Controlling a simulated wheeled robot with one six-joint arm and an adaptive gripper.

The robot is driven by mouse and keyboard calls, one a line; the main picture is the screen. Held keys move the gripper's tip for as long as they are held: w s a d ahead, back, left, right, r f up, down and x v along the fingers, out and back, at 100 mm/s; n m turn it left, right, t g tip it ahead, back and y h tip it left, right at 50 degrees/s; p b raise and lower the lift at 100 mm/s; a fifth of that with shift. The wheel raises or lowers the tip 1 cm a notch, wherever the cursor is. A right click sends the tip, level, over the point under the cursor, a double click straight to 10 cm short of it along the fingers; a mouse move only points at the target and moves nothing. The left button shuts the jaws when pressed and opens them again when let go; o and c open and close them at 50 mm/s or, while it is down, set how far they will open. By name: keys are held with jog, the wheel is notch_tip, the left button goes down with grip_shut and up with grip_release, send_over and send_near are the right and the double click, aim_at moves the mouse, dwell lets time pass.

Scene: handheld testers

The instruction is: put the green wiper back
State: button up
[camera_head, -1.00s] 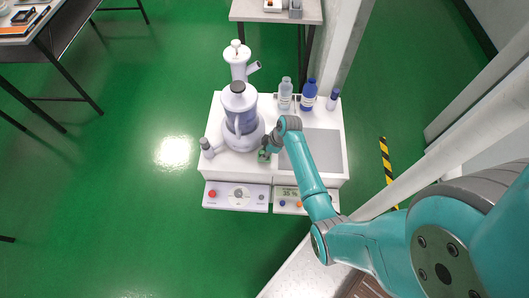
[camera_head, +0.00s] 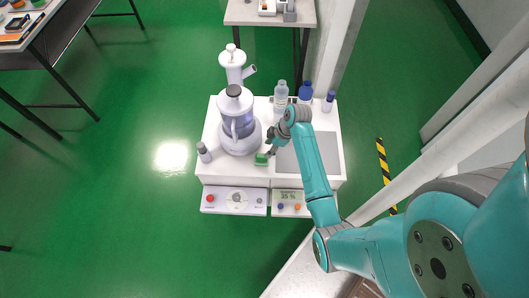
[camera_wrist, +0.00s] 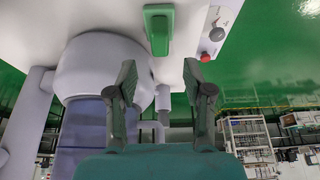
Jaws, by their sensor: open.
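The green wiper (camera_head: 261,159) lies on the white worktop, in front of the jug-shaped device and beside the left edge of the grey recessed panel. In the wrist view the wiper (camera_wrist: 159,30) is a small green block with a raised middle, ahead of my fingertips. My gripper (camera_head: 270,150) is just behind and to the right of the wiper in the head view. In the wrist view my gripper (camera_wrist: 160,76) is open, with nothing between its fingers, and the wiper looks clear of both fingertips.
The jug device (camera_head: 238,125) stands close left of my gripper. A clear bottle (camera_head: 280,98), a blue bottle (camera_head: 305,93) and a smaller bottle (camera_head: 328,101) stand along the back. A small grey-capped bottle (camera_head: 204,153) is at left.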

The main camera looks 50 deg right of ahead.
jog(key=s+a+r+m+t+h, duration=0.1)
jog(key=s+a+m+t+h, duration=0.35)
jog(key=s+a, duration=1.15)
jog(key=s+a+r+m+t, duration=0.1)
jog(key=s+r, duration=0.3)
jog(key=r, duration=0.4)
jog(key=s+a+r+m+t+y, duration=0.1)
jog(key=s+a+r+t, duration=0.2)
jog(key=r, duration=0.5)
jog(key=s+a+r+m+t, duration=0.1)
jog(key=s+a+r+t, duration=0.2)
jog(key=s+r, duration=0.3)
notch_tip(320, 180, up, 3)
jog(key=shift+s+a+y, duration=0.25)
jog(key=shift+s+y, duration=0.1)
jog(key=shift+s, duration=0.05)
